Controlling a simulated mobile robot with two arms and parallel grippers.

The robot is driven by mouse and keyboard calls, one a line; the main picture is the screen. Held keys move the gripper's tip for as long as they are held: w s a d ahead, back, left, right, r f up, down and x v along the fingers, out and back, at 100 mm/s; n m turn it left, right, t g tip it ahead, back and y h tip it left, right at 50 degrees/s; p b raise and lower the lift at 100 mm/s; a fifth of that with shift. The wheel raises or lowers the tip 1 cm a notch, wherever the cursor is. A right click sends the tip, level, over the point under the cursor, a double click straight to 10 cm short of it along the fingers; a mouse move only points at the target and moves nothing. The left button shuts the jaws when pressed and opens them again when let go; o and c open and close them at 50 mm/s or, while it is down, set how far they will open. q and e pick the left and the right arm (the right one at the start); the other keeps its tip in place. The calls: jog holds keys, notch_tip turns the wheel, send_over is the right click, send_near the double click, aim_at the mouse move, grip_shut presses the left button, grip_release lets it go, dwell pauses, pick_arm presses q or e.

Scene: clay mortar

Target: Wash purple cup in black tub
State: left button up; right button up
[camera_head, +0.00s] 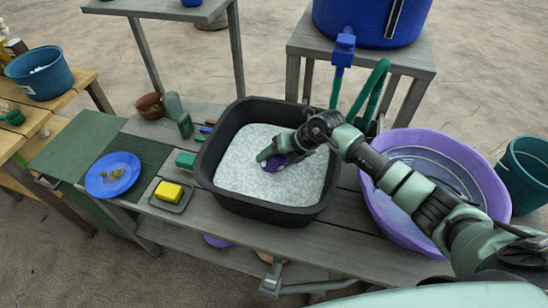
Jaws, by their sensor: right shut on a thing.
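The black tub (208,173) stands on the grey wooden bench, filled with white foamy water. My right arm reaches in from the right over the tub's right rim. My right gripper (268,158) is low at the foam near the middle of the tub, shut on the small purple cup (275,163). The cup shows only in part; the gripper hides some of it, and how deep it sits in the foam is hard to tell. My left gripper is not in view.
A large purple basin (487,183) stands right of the tub, under my right arm. Left of the tub are a yellow sponge (168,191) on a dish, a blue plate (112,175) and a brown pot (150,105). A blue barrel (360,20) with a tap stands behind.

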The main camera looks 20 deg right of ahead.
notch_tip(320, 180, up, 18)
jog(key=p, duration=1.3)
jog(key=shift+f, duration=0.2)
jog(key=shift+a, duration=0.1)
dwell(0.5)
